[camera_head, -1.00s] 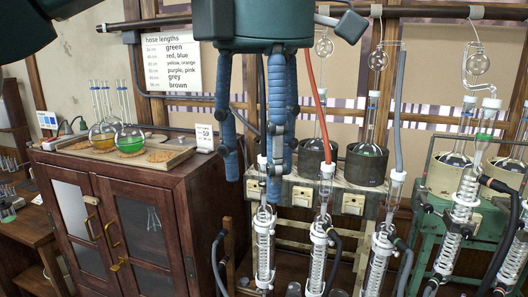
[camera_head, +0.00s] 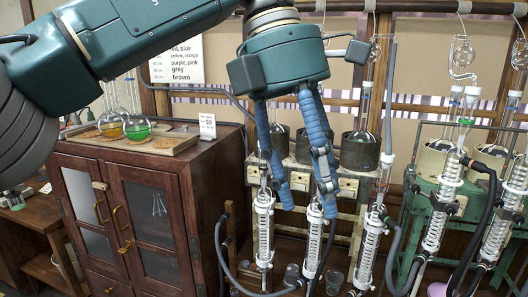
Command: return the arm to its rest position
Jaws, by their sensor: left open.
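My left arm (camera_head: 140,45) reaches in from the upper left across the top of the head view. Its left gripper (camera_head: 308,208) hangs down with blue fingers spread apart, open and with nothing between them. The fingers are in front of the reflux rig, overlapping the upper ends of the left glass condenser (camera_head: 264,235) and middle condenser (camera_head: 313,240) in the picture. I cannot tell whether they touch the glass. The gripper and arm hide part of the rig behind and the top of the hose lengths sign (camera_head: 175,66). My right gripper is not in view.
A wooden cabinet (camera_head: 150,220) stands at left, with yellow and green flasks (camera_head: 137,129) in a tray on top. A heating mantle (camera_head: 359,151) and the right condenser (camera_head: 369,255) are right of the gripper. A green frame (camera_head: 412,207) with more glassware stands farther right.

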